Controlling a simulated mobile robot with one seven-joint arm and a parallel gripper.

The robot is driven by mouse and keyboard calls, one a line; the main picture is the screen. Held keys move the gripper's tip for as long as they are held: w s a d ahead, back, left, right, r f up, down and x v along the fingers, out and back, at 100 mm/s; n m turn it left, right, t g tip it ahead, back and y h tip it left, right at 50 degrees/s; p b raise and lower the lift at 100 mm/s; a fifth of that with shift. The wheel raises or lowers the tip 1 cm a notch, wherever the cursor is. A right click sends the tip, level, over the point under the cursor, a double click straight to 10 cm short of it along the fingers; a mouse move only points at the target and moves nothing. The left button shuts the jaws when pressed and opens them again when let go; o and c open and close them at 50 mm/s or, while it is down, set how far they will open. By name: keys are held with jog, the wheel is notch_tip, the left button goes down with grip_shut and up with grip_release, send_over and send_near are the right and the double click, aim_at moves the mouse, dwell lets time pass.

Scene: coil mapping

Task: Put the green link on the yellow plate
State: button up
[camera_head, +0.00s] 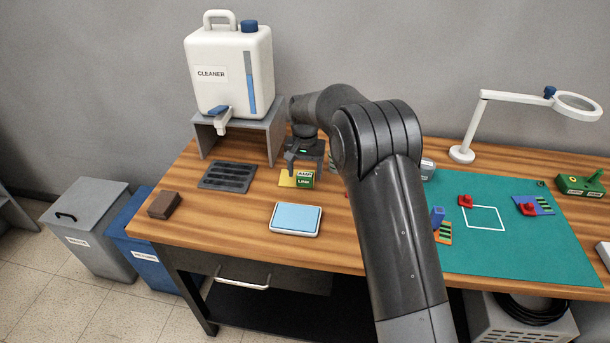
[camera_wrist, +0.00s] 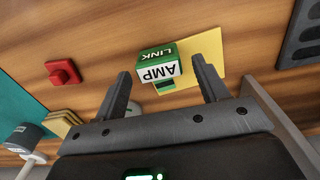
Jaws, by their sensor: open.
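The green link (camera_head: 304,180) is a small green block with a white label reading "AMP LINK". It overlaps one edge of the yellow plate (camera_head: 287,181), a thin flat sheet on the wooden bench. In the wrist view the link (camera_wrist: 158,65) covers the left part of the yellow plate (camera_wrist: 210,58); whether its whole base rests on the plate is hidden. My gripper (camera_head: 304,164) is just behind and above the link. In the wrist view my gripper (camera_wrist: 161,72) is open, with one finger on each side of the link and visible gaps between.
A dark slotted tray (camera_head: 227,176) lies left of the plate, and a blue-topped scale (camera_head: 296,219) in front. The cleaner jug (camera_head: 228,70) stands on a grey stand (camera_head: 262,133) close to my gripper. A red piece (camera_wrist: 62,72) lies on bare wood. A green mat (camera_head: 520,240) covers the right side.

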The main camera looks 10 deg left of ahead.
aim_at(305, 174)
notch_tip(305, 174, up, 10)
jog(key=s+d+r+t, duration=0.1)
jog(key=s+d+r, duration=0.6)
jog(key=d+r, duration=0.3)
jog(key=s+d+r+t, duration=0.2)
jog(key=s+d, duration=0.5)
jog(key=s, duration=0.3)
jog(key=s+d+r+t, duration=0.1)
jog(key=s+d+r, duration=0.2)
jog(key=s+d, duration=0.55)
jog(key=s+d+f, duration=0.1)
jog(key=s+f, duration=0.1)
jog(key=s, duration=0.4)
jog(key=s+d+f+t, duration=0.1)
jog(key=s+f, duration=0.2)
jog(key=s, duration=0.4)
jog(key=shift+d+f+t, duration=0.25)
jog(key=shift+t, duration=0.05)
jog(key=shift+o, duration=0.4)
